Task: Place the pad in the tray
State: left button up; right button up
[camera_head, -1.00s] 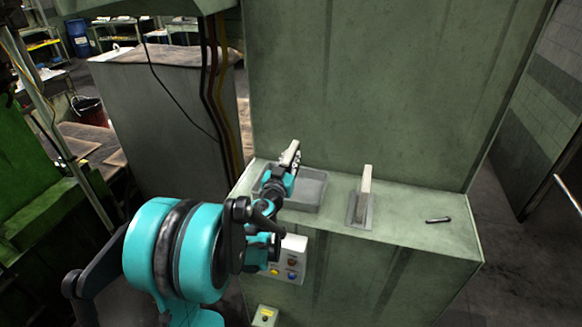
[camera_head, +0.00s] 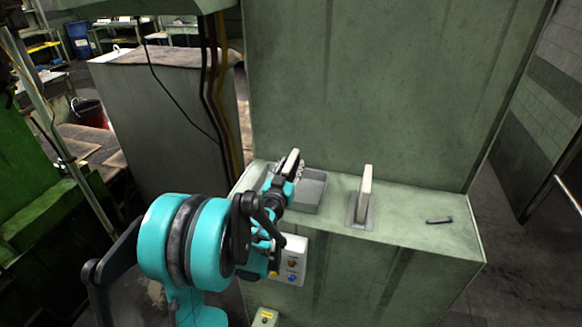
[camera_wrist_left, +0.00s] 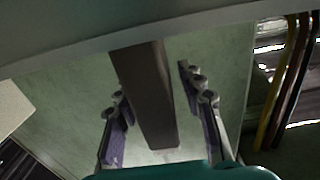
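My left gripper (camera_head: 291,172) is over the left part of the grey tray (camera_head: 311,195) on the green machine ledge. It is shut on the pad (camera_head: 291,160), a pale, narrow, tilted bar that sticks up past the fingers. In the left wrist view the pad (camera_wrist_left: 148,95) is a dark bar lying between the two fingers (camera_wrist_left: 158,105); its contact with the right-hand finger is not clear there. My gripper hides part of the tray and the pad's lower end. My right gripper is not in view.
A pale upright handle (camera_head: 366,180) on a grey plate stands right of the tray. A small dark bolt-like piece (camera_head: 439,220) lies farther right on the ledge (camera_head: 415,205). A tall green panel (camera_head: 370,90) rises behind. A button box (camera_head: 292,262) is on the front face.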

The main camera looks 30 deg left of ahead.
pick_arm(q)
jog(key=shift+r, duration=0.25)
jog(key=s+d+r+n+g+y, duration=0.1)
jog(key=s+d+y, duration=0.1)
jog(key=s, duration=0.5)
jog(key=s+d+r+n+g+y, duration=0.1)
jog(key=s+r, duration=0.1)
jog(key=s, duration=0.5)
jog(key=s+d+f+m+g+h, duration=0.2)
jog(key=s+d+f+g+h, duration=0.1)
jog(key=s+d, duration=0.4)
jog(key=s+d+f+m+g+h, duration=0.2)
jog(key=s+d+f+g+h, duration=0.2)
jog(key=s+d+f, duration=0.3)
jog(key=s+d+g, duration=0.1)
jog(key=d, duration=0.2)
jog(key=shift+d+f+m, duration=0.15)
jog(key=shift+d+m, duration=0.25)
